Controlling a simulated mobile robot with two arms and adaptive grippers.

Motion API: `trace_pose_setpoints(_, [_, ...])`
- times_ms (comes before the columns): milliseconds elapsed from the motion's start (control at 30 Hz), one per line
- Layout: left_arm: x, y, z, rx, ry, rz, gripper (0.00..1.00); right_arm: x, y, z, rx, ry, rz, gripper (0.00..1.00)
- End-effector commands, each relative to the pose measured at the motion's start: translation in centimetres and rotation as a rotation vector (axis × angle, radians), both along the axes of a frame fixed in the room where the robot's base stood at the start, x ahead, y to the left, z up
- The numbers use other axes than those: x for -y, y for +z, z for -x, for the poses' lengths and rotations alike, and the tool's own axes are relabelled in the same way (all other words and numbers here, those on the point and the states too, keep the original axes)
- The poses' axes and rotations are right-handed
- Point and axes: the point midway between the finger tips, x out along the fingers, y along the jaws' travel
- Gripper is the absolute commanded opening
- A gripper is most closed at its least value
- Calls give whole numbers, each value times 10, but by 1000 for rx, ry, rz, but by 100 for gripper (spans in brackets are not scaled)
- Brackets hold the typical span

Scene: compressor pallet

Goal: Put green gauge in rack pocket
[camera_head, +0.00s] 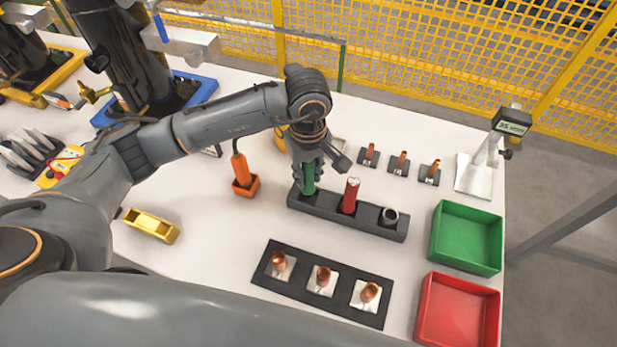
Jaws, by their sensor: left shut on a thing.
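The green gauge (308,178) is a green cylinder between the fingers of my left gripper (307,184). It stands upright at the left end of the dark rack (370,222). The gripper is shut on the gauge, and its fingers hide part of it. The gauge's lower end is at the left pocket; I cannot tell how deep it sits. A red gauge (349,195) stands in the middle pocket. My right gripper is not in view.
An orange tool in an orange holder (245,184) stands left of the rack. A black plate with copper fittings (322,283) lies in front. Green (467,238) and red (458,310) bins stand at right. Small copper parts (402,162) stand behind. A yellow tray (152,225) lies left.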

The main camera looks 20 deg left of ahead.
Motion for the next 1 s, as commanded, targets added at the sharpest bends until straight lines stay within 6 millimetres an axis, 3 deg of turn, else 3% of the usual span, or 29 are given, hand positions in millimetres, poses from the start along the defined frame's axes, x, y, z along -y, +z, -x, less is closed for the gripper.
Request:
trace_pose_setpoints(300, [-1, -35, -5, -2, -1, -1, 0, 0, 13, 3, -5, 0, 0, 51])
trace_pose_setpoints(700, [-1, -41, -5, 1, -1, -1, 0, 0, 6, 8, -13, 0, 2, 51])
trace_pose_setpoints(733, [-1, -40, -5, 1, -1, -1, 28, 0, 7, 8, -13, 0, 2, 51])
trace_pose_setpoints(800, [-1, -39, -5, 1, 0, -1, 42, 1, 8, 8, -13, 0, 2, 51])
trace_pose_setpoints(833, [-1, -39, -5, 1, 0, -1, 46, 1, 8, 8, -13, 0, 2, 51])
trace_pose_setpoints(1000, [-1, -39, -5, -1, 0, -1, 46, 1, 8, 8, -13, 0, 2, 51])
